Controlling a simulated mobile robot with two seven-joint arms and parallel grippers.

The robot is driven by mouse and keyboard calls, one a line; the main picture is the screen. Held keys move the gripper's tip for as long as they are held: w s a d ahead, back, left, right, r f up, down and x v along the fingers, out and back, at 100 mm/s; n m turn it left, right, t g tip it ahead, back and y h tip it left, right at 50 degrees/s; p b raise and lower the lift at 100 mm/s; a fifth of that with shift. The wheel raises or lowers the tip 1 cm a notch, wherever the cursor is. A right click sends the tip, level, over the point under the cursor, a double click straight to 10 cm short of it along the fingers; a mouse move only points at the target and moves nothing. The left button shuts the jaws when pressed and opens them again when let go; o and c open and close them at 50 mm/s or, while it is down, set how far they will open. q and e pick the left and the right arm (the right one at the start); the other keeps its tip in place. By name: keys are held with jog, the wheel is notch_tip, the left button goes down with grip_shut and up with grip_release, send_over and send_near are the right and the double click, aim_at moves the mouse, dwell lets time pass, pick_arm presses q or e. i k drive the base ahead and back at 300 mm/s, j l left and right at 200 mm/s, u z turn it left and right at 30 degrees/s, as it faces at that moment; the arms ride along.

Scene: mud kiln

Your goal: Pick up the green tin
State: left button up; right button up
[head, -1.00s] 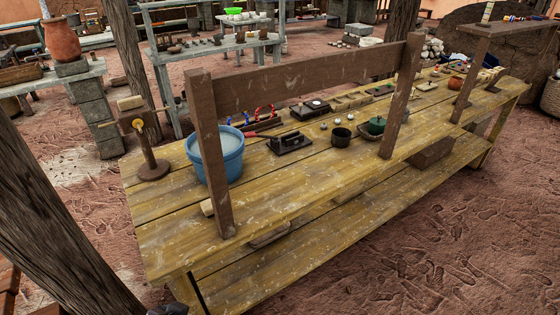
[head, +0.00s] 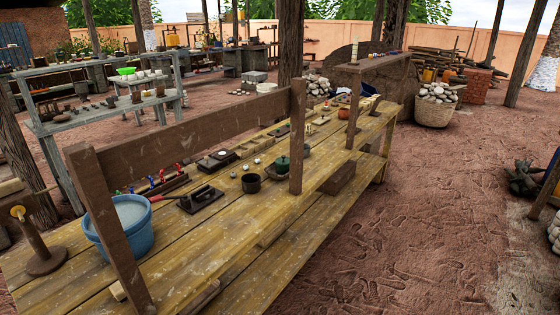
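A small dark green rounded container (head: 282,163) with a knob on top stands on the long wooden workbench (head: 225,235). It is the likeliest green tin, but it is too small to be sure. It is just left of a brown upright post (head: 297,140), beside a dark cup (head: 251,184). Neither of my grippers shows in the head view.
A wooden rail frame (head: 190,125) runs above the near side of the bench. A blue bucket (head: 128,240) and a dark tool on a plate (head: 200,198) stand to the left. Open dirt floor (head: 420,220) lies to the right.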

aim_at(280, 170)
jog(key=u, duration=0.5)
jog(key=i+l+u, duration=0.1)
jog(key=l+u, duration=0.55)
jog(key=u, duration=0.25)
jog(key=l+u, duration=0.45)
jog(key=l, duration=0.4)
jog(key=k+l, duration=0.1)
jog(key=l, duration=0.35)
jog(key=k+l+u, duration=0.15)
jog(key=l, duration=0.7)
jog(key=k+l+u, duration=0.1)
jog(key=l, duration=1.05)
jog(key=i, duration=0.25)
